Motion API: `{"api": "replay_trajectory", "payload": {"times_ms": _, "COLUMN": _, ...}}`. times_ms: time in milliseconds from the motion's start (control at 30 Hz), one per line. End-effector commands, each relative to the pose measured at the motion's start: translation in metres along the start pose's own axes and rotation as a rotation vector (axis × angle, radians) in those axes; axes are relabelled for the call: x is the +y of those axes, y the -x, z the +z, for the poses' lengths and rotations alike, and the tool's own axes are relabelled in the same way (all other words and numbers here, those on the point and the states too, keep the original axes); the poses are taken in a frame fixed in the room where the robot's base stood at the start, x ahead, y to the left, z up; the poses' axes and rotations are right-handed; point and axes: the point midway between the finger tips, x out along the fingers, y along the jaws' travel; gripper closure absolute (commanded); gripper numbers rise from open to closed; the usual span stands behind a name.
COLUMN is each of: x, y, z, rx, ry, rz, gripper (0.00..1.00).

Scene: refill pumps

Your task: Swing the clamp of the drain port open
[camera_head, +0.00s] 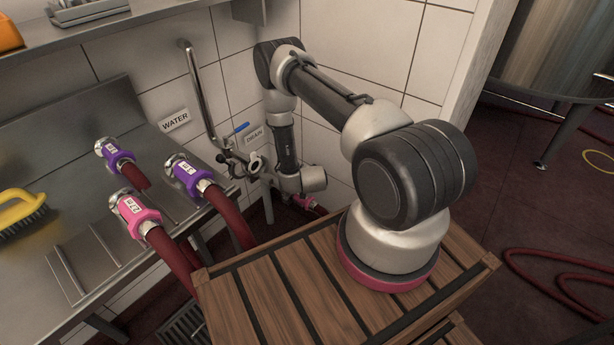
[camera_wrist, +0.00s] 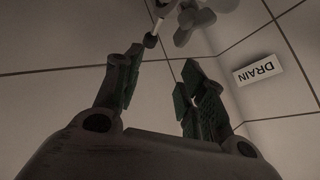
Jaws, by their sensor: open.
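The drain port (camera_head: 255,160) is on the wall pipework below the DRAIN sign (camera_head: 254,136); it is small, pale and partly hidden by my wrist in the head view. Metal fittings (camera_wrist: 192,18) at the top of the wrist view look like the port's clamp and wing nut. Whether the clamp is closed is too small to tell. My gripper (camera_wrist: 163,62) is open and empty in the wrist view, its two fingers apart just below these fittings and not visibly touching them. The DRAIN sign also shows upside down at the right of the wrist view (camera_wrist: 258,69).
A wooden slatted surface (camera_head: 240,305) is in front.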

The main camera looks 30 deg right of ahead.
Motion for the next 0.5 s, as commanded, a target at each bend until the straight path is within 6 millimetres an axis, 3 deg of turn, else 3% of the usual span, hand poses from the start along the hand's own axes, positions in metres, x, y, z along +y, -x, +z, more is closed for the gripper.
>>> {"api": "replay_trajectory", "payload": {"times_ms": 200, "x": -0.001, "y": 0.027, "z": 0.000, "rx": 0.000, "ry": 0.001, "rz": -0.001, "gripper": 0.59}}
{"api": "replay_trajectory", "payload": {"times_ms": 500, "x": 0.000, "y": 0.031, "z": 0.000, "rx": 0.000, "ry": 0.000, "rz": -0.001, "gripper": 0.59}}
